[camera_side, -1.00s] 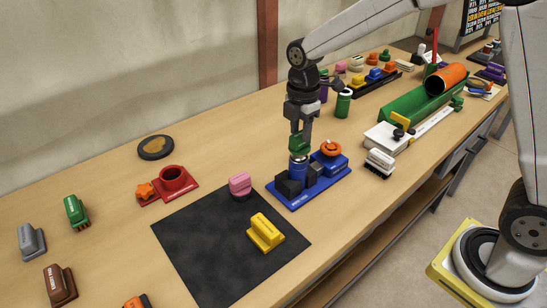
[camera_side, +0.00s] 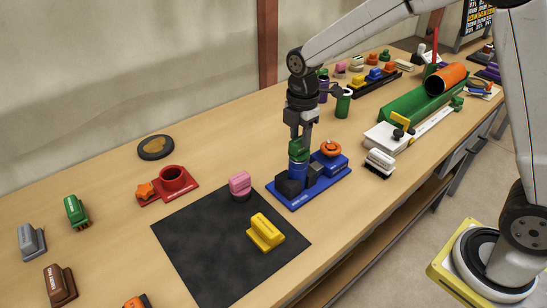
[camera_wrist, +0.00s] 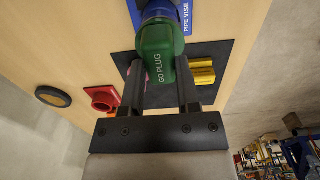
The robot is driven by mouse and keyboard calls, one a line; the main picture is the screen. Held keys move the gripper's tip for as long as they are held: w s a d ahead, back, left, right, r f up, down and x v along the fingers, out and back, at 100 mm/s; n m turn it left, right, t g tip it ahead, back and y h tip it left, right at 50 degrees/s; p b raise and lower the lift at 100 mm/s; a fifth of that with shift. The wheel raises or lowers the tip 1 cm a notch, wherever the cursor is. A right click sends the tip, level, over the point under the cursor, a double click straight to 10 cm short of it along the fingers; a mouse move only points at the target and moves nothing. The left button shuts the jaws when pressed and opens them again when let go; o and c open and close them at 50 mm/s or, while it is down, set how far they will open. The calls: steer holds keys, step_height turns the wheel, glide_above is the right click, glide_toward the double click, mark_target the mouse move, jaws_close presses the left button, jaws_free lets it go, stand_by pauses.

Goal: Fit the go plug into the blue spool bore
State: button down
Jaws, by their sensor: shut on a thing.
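The green go plug (camera_side: 297,151) is held upright in my gripper (camera_side: 299,144), whose fingers are shut on its sides. In the wrist view the green block (camera_wrist: 157,45) reads "GO PLUG" and sits between both fingers (camera_wrist: 160,75). The blue spool (camera_side: 298,172) stands upright in the blue pipe vise (camera_side: 308,191), between dark jaws. The plug's green body is directly above the spool and looks to touch its top. The bore and the plug's lower end are hidden. In the wrist view the spool (camera_wrist: 158,9) shows only partly behind the plug.
An orange knob (camera_side: 330,148) on the vise is close to my gripper's right. A red fixture (camera_side: 172,182) stands to the left. A green trough (camera_side: 420,110) lies to the back right.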

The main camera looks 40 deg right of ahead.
mark_target(300, 139)
steer(key=shift+f, duration=0.5)
steer(key=shift+c, duration=1.3)
jaws_free()
steer(key=shift+r, duration=2.5)
step_height(300, 139, up, 8)
steer(key=shift+f, duration=0.2)
